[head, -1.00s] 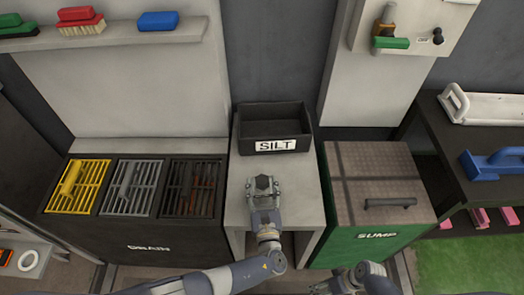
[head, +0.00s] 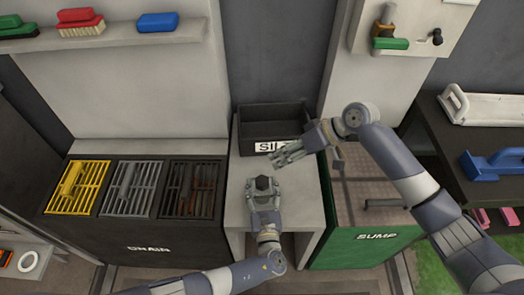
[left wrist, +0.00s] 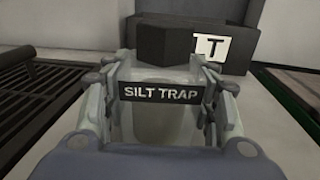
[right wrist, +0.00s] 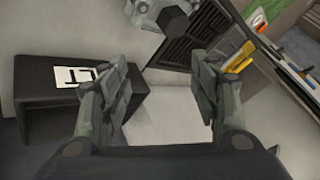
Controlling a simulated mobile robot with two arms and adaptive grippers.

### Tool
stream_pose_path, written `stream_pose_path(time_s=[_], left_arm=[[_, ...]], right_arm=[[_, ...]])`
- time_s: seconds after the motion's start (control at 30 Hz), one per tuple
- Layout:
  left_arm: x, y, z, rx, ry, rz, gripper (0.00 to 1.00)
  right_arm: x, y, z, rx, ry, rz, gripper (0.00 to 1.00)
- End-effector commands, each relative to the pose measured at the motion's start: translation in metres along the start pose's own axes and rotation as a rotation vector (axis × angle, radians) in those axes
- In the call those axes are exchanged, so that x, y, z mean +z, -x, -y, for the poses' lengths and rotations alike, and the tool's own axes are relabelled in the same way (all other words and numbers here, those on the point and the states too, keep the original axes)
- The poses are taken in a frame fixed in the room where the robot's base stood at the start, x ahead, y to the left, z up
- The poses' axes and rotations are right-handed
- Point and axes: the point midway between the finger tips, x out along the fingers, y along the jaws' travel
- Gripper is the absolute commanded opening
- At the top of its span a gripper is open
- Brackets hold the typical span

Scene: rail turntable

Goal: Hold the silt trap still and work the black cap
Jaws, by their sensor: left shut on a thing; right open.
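The silt trap (left wrist: 160,93) is a clear jar with a black label, upright on the grey bench. My left gripper (head: 264,190) is shut around its body, one finger on each side in the left wrist view. The black cap (head: 263,183) is on top of the trap; it is a dark faceted block in the left wrist view (left wrist: 165,45) and at the top edge of the right wrist view (right wrist: 173,17). My right gripper (head: 275,158) is open and empty, above and behind the cap, in front of the silt bin. In the right wrist view its fingers (right wrist: 160,95) are apart.
The black SILT bin (head: 272,116) stands behind the trap, its label partly covered by my right gripper. Yellow (head: 78,188), grey and rusty grates lie on the drain at left. The green sump box (head: 375,248) is at right, under my right arm.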

Motion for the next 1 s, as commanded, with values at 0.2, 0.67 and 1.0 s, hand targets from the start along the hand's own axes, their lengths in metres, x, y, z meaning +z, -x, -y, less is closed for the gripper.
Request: stream_pose_path(time_s=[0.2, 0.67, 1.0], left_arm=[[-0.001, 0.000, 0.000, -0.001, -0.001, -0.001, 0.10], [-0.001, 0.001, 0.000, -0.001, 0.000, -0.002, 0.10], [-0.001, 0.001, 0.001, -0.001, 0.000, -0.002, 0.10]], right_arm=[[-0.018, -0.021, 0.062, 0.108, 0.289, 0.351, 0.57], [-0.027, -0.007, 0.081, 0.320, 0.491, 0.630, 0.57], [0.002, -0.053, 0.056, 0.317, 0.489, 0.629, 0.57]])
